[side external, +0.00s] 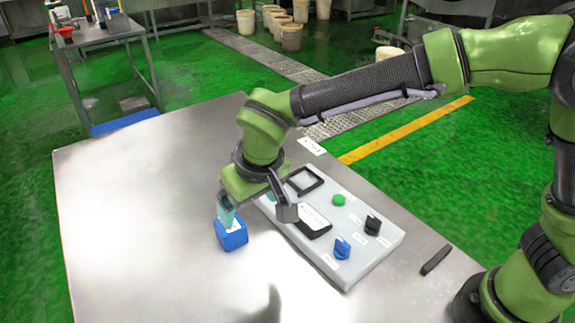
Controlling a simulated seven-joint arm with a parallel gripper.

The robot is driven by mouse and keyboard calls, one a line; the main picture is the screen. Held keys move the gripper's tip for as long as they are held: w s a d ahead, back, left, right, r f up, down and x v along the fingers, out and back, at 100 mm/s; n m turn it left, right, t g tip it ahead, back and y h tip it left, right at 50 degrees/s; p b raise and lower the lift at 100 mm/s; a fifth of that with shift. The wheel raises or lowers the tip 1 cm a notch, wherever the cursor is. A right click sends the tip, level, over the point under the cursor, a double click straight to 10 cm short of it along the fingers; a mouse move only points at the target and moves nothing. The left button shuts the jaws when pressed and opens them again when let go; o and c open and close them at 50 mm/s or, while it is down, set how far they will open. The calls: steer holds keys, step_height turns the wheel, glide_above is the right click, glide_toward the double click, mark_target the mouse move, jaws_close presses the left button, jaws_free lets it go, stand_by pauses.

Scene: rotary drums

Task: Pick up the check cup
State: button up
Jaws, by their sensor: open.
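A small blue box-shaped thing (231,238) stands on the steel table, left of the grey control panel. It has a pale patch at its upper face. It is the only cup-like thing near my gripper, but I cannot tell for sure that it is the check cup. My gripper (228,213) points down right over it, with a teal finger at or just inside its top edge. My gripper is open. The finger hides part of the box's top, and I cannot tell whether they touch.
The grey control panel (366,259) lies right of my gripper, with a green button (338,199), a black knob (373,225) and a blue knob (342,247). A black bar (436,260) lies near the table's right edge. The table's left side (130,210) is clear.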

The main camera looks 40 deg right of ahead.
steer(key=w+a+r+m+t, duration=0.1)
steer(key=w+r, duration=0.1)
steer(key=w, duration=0.1)
glide_toward(234, 229)
steer(key=w+f, duration=0.4)
steer(key=shift+f, duration=0.35)
steer(key=shift+s+x, duration=0.1)
steer(key=shift+x, duration=1.5)
steer(key=shift+s+x, duration=0.15)
steer(key=shift+x, duration=1.45)
steer(key=c, duration=1.1)
